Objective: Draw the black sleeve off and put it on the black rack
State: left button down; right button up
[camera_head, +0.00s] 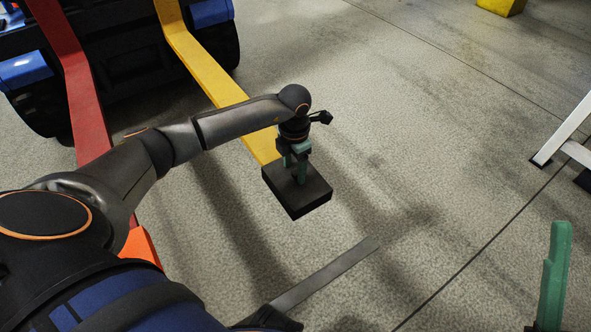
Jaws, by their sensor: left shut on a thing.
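The black sleeve (292,199), a dark rectangular block, is at the near end of the yellow fork (215,75). My left gripper (301,174) is above it with teal fingers pointing down, shut on its upper part. The fork meets the sleeve's far left edge in the picture; I cannot tell whether its tip is inside. At the lower right, a green finger (554,275) of my right gripper shows; the rest is cut off, so its opening cannot be judged. I cannot identify a black rack in this view.
A red fork (75,80) runs left of the yellow one, with an orange piece (143,246) near its lower end. A flat grey bar (325,275) lies low in front. A white frame (565,130) stands at right. The floor between is clear.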

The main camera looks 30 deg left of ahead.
aim_at(304, 189)
pick_arm(q)
jog(key=shift+s+d+f+p, duration=0.15)
jog(key=shift+s+d+f, duration=0.05)
jog(key=shift+d, duration=0.25)
jog(key=shift+s+d+f+p, duration=0.15)
jog(key=shift+s+d, duration=0.05)
jog(key=shift+d, duration=0.2)
jog(key=shift+s+d, duration=0.1)
jog(key=shift+d, duration=0.05)
jog(key=shift+s+d+p, duration=0.25)
jog(key=shift+d+p, duration=0.15)
jog(key=shift+d, duration=0.15)
jog(key=shift+s+d+p, duration=0.25)
jog(key=shift+d+p, duration=0.15)
jog(key=shift+d, duration=0.15)
jog(key=shift+s+d+p, duration=0.3)
jog(key=shift+s+d, duration=0.05)
jog(key=shift+d, duration=0.45)
jog(key=shift+s+d+p, duration=0.3)
jog(key=shift+d+p, duration=0.05)
jog(key=shift+d, duration=0.4)
jog(key=shift+s+d+p, duration=0.3)
jog(key=shift+s+d, duration=0.05)
jog(key=shift+d, duration=0.45)
jog(key=s+d+p, duration=0.2)
jog(key=s+d, duration=0.1)
jog(key=d, duration=0.6)
jog(key=shift+s+d+r, duration=0.15)
jog(key=shift+s+d, duration=0.2)
jog(key=shift+s, duration=0.05)
